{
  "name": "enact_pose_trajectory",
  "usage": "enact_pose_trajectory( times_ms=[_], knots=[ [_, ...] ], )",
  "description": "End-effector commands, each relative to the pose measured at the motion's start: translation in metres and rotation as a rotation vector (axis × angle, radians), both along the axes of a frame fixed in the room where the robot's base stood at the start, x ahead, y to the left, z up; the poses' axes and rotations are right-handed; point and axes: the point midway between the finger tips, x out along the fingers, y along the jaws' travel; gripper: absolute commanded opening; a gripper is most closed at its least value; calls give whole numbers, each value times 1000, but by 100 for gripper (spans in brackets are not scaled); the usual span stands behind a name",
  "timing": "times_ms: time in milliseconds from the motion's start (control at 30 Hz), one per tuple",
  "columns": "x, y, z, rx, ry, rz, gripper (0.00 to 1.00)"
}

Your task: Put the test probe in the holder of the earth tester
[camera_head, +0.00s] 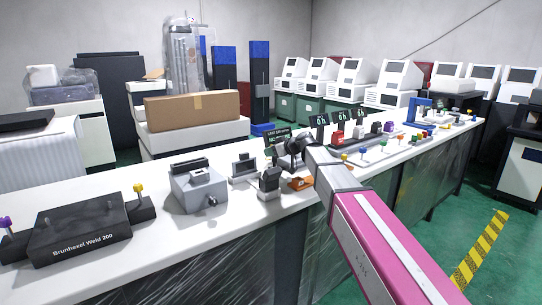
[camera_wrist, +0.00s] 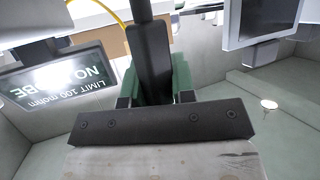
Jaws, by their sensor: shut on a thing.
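My gripper (camera_head: 290,152) is over the middle of the long bench, at the end of my pink and grey arm. In the wrist view my gripper (camera_wrist: 156,95) is shut on a black, bar-like test probe (camera_wrist: 150,48), which runs up the picture between the fingers. The probe's tip is out of view. A dark screen (camera_wrist: 62,82) at the left of the wrist view reads "LIMIT 100 mohm NO PROBE", upside down. The same screen of the earth tester shows behind my gripper in the head view (camera_head: 278,141). I cannot clearly make out the holder.
A black upright device (camera_head: 269,180) on a white base and an orange item (camera_head: 300,183) stand close by. A grey machine (camera_head: 198,188) and a black "Brunhexel Weld 200" box (camera_head: 80,232) stand left. A yellow cable (camera_wrist: 112,13) passes near the probe. Several small devices line the right.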

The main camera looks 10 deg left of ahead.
Motion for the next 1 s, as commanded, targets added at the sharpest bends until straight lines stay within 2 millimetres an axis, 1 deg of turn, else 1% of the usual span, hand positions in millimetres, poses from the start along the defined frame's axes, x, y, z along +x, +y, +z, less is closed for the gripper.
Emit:
enact_pose_trajectory(
  times_ms=[33, 100, 467, 500, 567, 600, 833, 933, 1000],
  knots=[
    [0, 0, -8, 0, 2, -1, 0],
    [0, 0, -13, 0, 1, -1, 0],
    [0, 0, -16, 0, 0, 0, 0],
    [0, 0, -17, 0, 0, 0, 27],
    [0, 0, -17, 0, 0, 0, 47],
    [0, 0, -17, 0, 0, 0, 49],
    [0, 0, -17, 0, 0, 0, 49],
    [0, 0, -14, 0, 0, 0, 49],
    [-3, -6, -11, 0, 0, -1, 49]
  ],
)
